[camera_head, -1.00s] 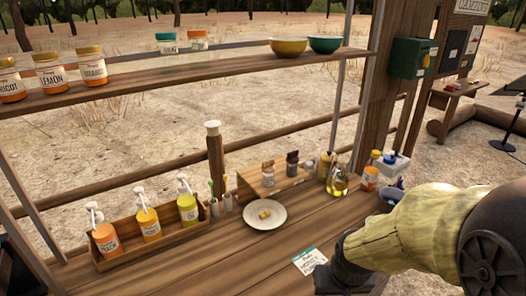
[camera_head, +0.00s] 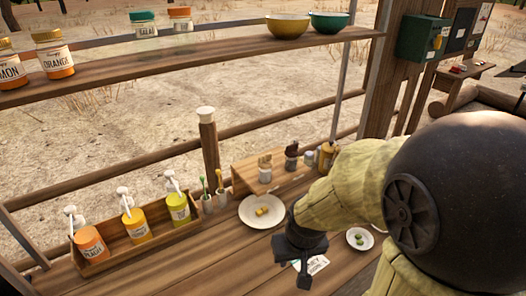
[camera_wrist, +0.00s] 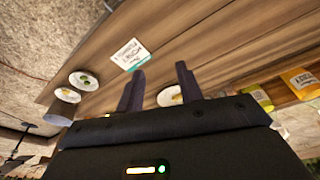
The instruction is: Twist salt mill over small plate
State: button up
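My gripper (camera_head: 301,258) hangs over the counter at lower centre, to the right of a white plate (camera_head: 262,222) with yellow pieces on it. In the wrist view its two fingers (camera_wrist: 160,75) are apart with nothing held; that plate shows beyond them (camera_wrist: 162,99). A smaller white plate (camera_head: 351,238) with green pieces lies right of my gripper, partly behind my arm. I cannot tell which is the salt mill.
A wooden caddy (camera_head: 150,250) of pump bottles stands left, with two brush cups (camera_head: 208,204) beside it. A printed card (camera_head: 317,265) lies by my gripper. A shelf (camera_head: 200,65) with jars and bowls spans above. The front counter at left is clear.

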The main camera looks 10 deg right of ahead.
aim_at(265, 155)
jog(key=o, duration=0.7)
jog(key=shift+w+r, duration=0.25)
jog(key=shift+w, duration=0.05)
jog(key=w+r+p, duration=0.1)
jog(key=w+r, duration=0.2)
jog(key=w, duration=0.2)
jog(key=w+r+n, duration=0.1)
jog(key=w+r, duration=0.3)
jog(key=w, duration=0.1)
jog(key=w+d+r+n+p, duration=0.1)
jog(key=w+r, duration=0.3)
jog(key=w, duration=0.1)
jog(key=shift+w+r+t+y+p, duration=0.1)
jog(key=shift+w+t+y+p, duration=0.2)
jog(key=shift+w+t+p, duration=0.1)
jog(key=w+r, duration=0.3)
jog(key=r, duration=0.1)
jog(key=w+d+r+n+p, duration=0.1)
jog(key=w+r, duration=0.2)
jog(key=w+r+n+y, duration=0.1)
jog(key=w+r, duration=0.3)
jog(key=shift+d+r+t+p, duration=0.3)
jog(key=shift+d+p, duration=0.05)
jog(key=shift+f, duration=0.1)
jog(key=p+x, duration=0.3)
jog(key=x, duration=1.4)
jog(key=shift+w+a+f, duration=0.1)
jog(key=shift+w+a, duration=0.05)
jog(key=shift+w, duration=0.05)
